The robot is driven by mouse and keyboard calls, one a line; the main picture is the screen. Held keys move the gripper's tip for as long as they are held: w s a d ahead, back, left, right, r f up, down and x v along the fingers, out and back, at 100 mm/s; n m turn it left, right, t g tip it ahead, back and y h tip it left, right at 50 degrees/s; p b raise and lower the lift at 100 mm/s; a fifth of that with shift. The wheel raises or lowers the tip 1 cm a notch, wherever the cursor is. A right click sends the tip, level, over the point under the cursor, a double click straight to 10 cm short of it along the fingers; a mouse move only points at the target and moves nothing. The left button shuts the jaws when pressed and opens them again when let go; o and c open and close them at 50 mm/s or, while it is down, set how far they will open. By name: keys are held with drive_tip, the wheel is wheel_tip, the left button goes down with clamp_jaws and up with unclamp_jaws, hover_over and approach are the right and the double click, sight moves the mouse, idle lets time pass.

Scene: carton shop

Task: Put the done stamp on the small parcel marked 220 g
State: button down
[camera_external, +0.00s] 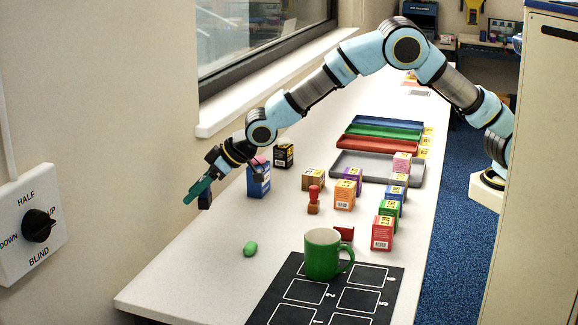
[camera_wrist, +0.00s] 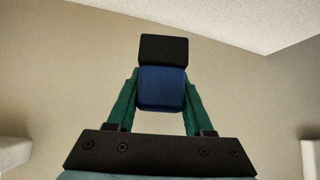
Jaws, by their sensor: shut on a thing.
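My gripper (camera_external: 197,192) is at the far left, raised above the table's left edge and pointing left toward the wall. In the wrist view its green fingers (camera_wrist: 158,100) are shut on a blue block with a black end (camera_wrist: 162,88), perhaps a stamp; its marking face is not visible. A red stamp-like object (camera_external: 313,200) stands upright on the table. Small parcels stand around it: brown (camera_external: 312,180), orange (camera_external: 344,197), purple (camera_external: 354,175), red (camera_external: 381,235), green (camera_external: 388,209) and others. Their weight labels are too small to read.
A blue box (camera_external: 258,182) and a black box (camera_external: 283,156) stand near the window side. A green mug (camera_external: 322,255) stands at a black numbered mat (camera_external: 277,297), with a green oval object (camera_external: 250,249) to its left. A grey tray (camera_external: 345,168) and coloured trays lie behind. The front left table is clear.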

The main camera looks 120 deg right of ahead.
drive_tip(key=s+d+r+m+g+h, duration=0.1)
drive_tip(key=s+d+r+m+h, duration=0.15)
drive_tip(key=s+d, duration=0.85)
drive_tip(key=m+g+h+p, duration=0.1)
drive_tip(key=m+g+p, duration=0.15)
drive_tip(key=m, duration=0.25)
hover_over(308, 170)
drive_tip(key=b, duration=0.1)
drive_tip(key=shift+f+g, duration=0.45)
drive_tip(key=shift+f, duration=0.1)
drive_tip(key=shift+f+p, duration=0.5)
drive_tip(key=shift+f, duration=2.2)
